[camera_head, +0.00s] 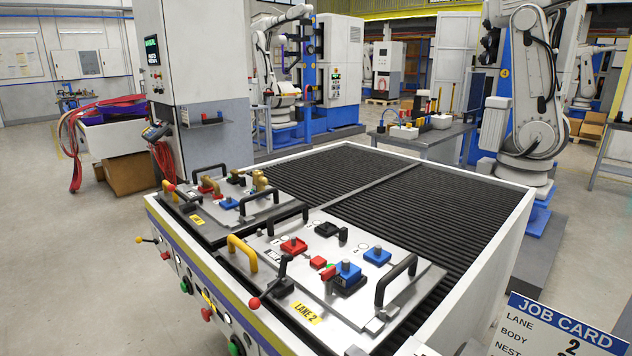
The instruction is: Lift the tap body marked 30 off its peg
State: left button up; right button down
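Two brass-coloured pieces, which look like tap bodies, stand on the farther fixture tray: one (208,183) at its left part and one (260,180) at its right part. They are too small to read any number, so I cannot tell which is marked 30. The nearer fixture tray (282,262), labelled LANE 2, carries a red block with a peg (293,245), a blue block with a peg (348,276), and other blue, red and black blocks. I see no brass body on it. Neither of my grippers is in view.
Both trays lie on a white-walled conveyor table (495,245) with a black ribbed top, clear toward the back. Black handles (396,278) and yellow handles (243,252) rise from the nearer tray. A red-knobbed lever (254,303) sticks out in front. A job card (560,328) reads LANE 2.

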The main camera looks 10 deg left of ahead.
aim_at(259, 182)
jog(key=i+j+z, duration=0.1)
jog(key=j+z, duration=0.25)
jog(key=i+j+z, duration=0.1)
jog(key=j+z, duration=0.65)
